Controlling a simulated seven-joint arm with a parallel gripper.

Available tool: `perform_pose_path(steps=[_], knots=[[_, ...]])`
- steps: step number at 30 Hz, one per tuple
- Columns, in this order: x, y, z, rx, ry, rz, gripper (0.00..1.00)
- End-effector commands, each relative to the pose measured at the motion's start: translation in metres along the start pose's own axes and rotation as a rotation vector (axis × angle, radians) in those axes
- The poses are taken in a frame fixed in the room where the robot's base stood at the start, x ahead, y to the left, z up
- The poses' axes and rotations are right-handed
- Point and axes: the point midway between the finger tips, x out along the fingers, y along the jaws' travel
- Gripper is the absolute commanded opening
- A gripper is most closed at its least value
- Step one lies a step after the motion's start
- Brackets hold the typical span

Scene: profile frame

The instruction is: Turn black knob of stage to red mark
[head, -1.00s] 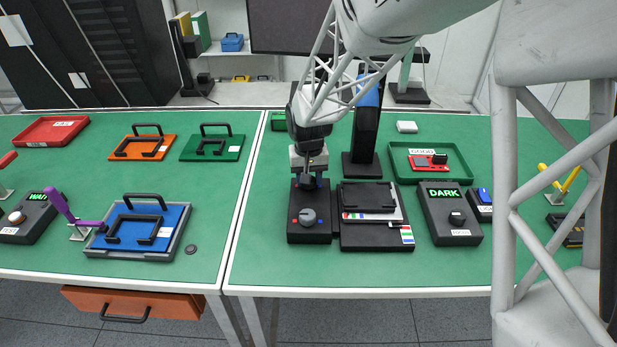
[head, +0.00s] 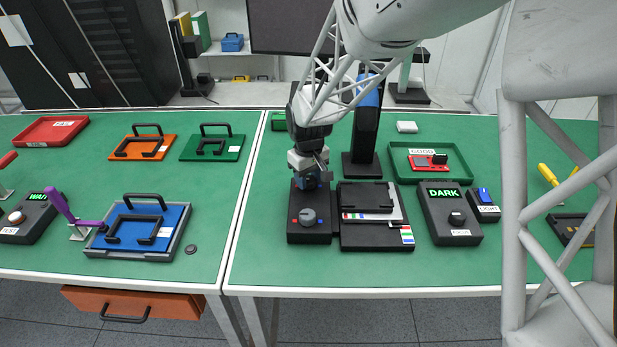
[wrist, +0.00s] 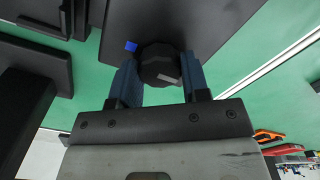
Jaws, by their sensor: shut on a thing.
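The stage's black control box (head: 309,237) stands on the green table, left of the stage platform (head: 375,238). My gripper (head: 311,183) points down at the back of the box. In the wrist view, my gripper (wrist: 160,70) is shut on a black knob (wrist: 160,60), one blue finger on each side. A pale pointer line shows on the knob's near side. A blue mark (wrist: 130,46) lies beside the knob at its upper left. No red mark shows there; the fingers and palm may hide it. A grey dial (head: 308,216) sits in front, with small red and blue marks beside it.
A DARK display box (head: 449,225) and a light switch (head: 482,205) stand to the right. A green tray (head: 398,170) lies behind them. The table's front strip is clear.

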Motion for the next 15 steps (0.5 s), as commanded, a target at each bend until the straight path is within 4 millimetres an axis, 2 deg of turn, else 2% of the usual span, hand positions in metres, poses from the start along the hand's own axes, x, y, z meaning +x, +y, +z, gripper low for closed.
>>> perform_pose_path(steps=[6,7,11,15], knots=[[-0.0006,-0.0001,0.0003,0.0,0.0,0.0,0.19],[-0.0005,-0.0001,0.0003,0.001,0.0,0.0,0.47],[-0.0004,0.0,0.0002,0.001,0.0,0.0,0.67],[-0.0002,0.0,0.0001,0.001,0.0,0.0,0.68]])
